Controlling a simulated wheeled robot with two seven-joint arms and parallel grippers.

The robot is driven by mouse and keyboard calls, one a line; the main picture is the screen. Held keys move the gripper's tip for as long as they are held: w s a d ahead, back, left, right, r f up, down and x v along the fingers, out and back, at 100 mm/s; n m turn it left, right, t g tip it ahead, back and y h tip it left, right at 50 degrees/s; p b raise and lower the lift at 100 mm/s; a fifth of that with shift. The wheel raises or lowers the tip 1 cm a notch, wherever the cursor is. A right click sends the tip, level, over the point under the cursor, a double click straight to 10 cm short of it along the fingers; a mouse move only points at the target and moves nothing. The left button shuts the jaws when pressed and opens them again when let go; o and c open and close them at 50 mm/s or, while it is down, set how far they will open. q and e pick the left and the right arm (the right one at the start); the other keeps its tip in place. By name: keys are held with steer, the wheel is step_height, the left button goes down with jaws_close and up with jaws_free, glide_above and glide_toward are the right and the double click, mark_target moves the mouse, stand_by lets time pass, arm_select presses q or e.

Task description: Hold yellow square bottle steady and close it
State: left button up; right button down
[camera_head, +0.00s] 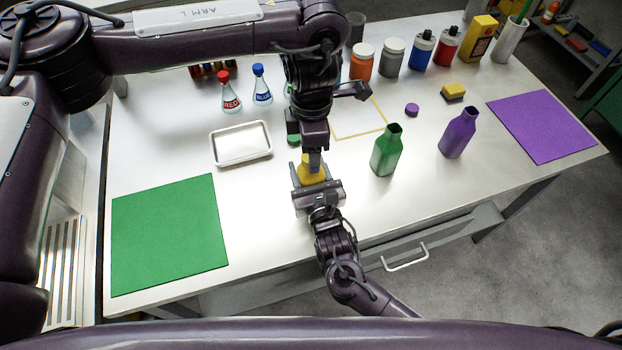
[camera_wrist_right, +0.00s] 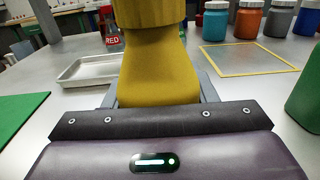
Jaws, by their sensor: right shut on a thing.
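The yellow square bottle (camera_head: 308,177) stands upright near the front middle of the table, also filling the middle of the right wrist view (camera_wrist_right: 160,72). My right gripper (camera_head: 318,187) is shut on its lower body from the front. A wider yellow cap (camera_wrist_right: 150,12) sits at the top of the bottle in the right wrist view, its upper part cut off by the frame edge. My left gripper (camera_head: 314,158) points down directly over the bottle and hides its top in the head view. Whether its fingers are closed on the cap cannot be seen.
A green open bottle (camera_head: 386,155) and a purple open bottle (camera_head: 457,137) stand to the right. A purple cap (camera_head: 412,109) lies behind them. A white tray (camera_head: 240,158) and a green mat (camera_head: 170,240) are left. Flasks and jars line the back.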

arm_select(q)
step_height(320, 180, up, 10)
steer(key=shift+r, duration=0.2)
arm_select(e)
steer(key=c, duration=0.5)
jaws_free()
arm_select(q)
steer(key=shift+f+b, duration=0.4)
steer(key=shift+f, duration=0.05)
arm_select(e)
steer(key=shift+v, duration=3.9)
arm_select(q)
steer(key=shift+s, duration=0.1)
arm_select(e)
steer(key=shift+s, duration=0.1)
